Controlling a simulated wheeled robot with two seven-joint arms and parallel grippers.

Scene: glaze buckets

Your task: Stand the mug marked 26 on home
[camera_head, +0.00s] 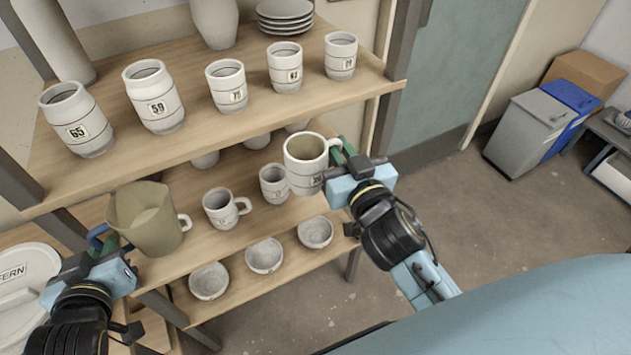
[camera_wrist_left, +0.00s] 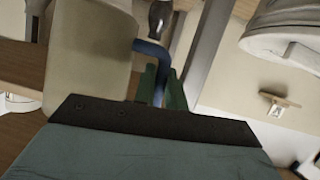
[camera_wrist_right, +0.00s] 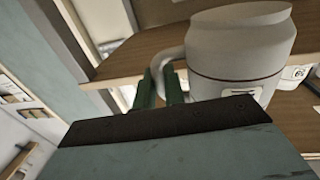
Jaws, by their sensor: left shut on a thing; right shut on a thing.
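A white mug (camera_head: 304,163) with dark bands and a small label hangs by its handle in my right gripper (camera_head: 342,158), in front of the shelves. It also shows in the right wrist view (camera_wrist_right: 240,55), upright. Its label is too small to read surely. My left gripper (camera_head: 110,246) is shut on the blue handle (camera_wrist_left: 150,55) of a beige jug (camera_head: 146,218), which is upright at the lower shelf's left. The jug's body also shows in the left wrist view (camera_wrist_left: 85,50). I cannot pick out a place marked home.
Several labelled cups, among them 65 (camera_head: 76,120) and 59 (camera_head: 153,97), line the upper shelf (camera_head: 215,122). Two smaller mugs (camera_head: 222,209) (camera_head: 273,184) stand on the lower shelf. Grey bowls (camera_head: 264,256) sit below. A white bucket marked FERN (camera_head: 25,275) is at left.

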